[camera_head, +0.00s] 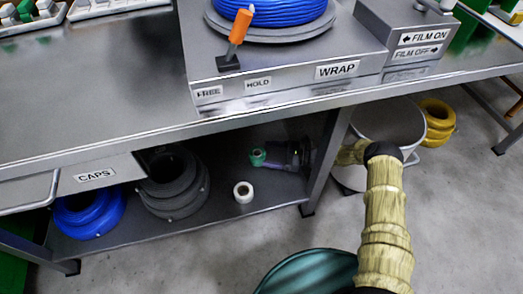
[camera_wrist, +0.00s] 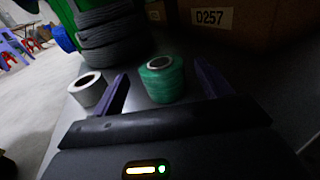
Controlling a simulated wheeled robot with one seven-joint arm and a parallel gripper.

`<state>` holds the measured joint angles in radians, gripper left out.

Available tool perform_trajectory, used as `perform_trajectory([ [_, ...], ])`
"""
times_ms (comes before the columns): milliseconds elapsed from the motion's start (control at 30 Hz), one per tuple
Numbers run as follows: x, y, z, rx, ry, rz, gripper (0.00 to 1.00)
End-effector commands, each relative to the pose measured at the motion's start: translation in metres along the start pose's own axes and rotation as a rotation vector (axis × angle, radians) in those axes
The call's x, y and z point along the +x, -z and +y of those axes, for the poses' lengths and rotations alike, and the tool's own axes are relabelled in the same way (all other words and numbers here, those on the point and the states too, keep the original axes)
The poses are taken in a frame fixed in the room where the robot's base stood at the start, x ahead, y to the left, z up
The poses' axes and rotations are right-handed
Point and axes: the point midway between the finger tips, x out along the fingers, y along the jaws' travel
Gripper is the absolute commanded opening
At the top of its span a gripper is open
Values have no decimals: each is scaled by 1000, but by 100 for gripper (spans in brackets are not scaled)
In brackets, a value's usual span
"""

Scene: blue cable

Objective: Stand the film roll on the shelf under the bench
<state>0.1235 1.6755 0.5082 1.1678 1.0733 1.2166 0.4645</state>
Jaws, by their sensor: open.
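A white roll (camera_head: 243,192), which looks like the film roll, stands upright on the shelf (camera_head: 275,190) under the bench. In the wrist view the white roll (camera_wrist: 87,88) is just outside my left finger. A green spool (camera_head: 257,157) stands further back on the shelf. In the wrist view the green spool (camera_wrist: 162,80) stands upright between and slightly beyond my fingertips. My gripper (camera_head: 272,158) reaches in under the bench from the right, low over the shelf. My gripper (camera_wrist: 161,72) is open, with nothing held. Whether a finger touches either roll cannot be told.
Black coils (camera_head: 174,185) are stacked left of the white roll, with a blue coil (camera_head: 90,212) beyond. A bench leg (camera_head: 322,165) stands beside my arm. The CAPS drawer (camera_head: 95,176) hangs above the shelf's left part.

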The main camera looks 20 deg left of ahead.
Motion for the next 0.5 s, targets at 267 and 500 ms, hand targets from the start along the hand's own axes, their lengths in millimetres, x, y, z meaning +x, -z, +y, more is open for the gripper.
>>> perform_trajectory([
  [267,-27,0,0,1,0,0,77],
  [500,-27,0,0,1,-1,-1,77],
])
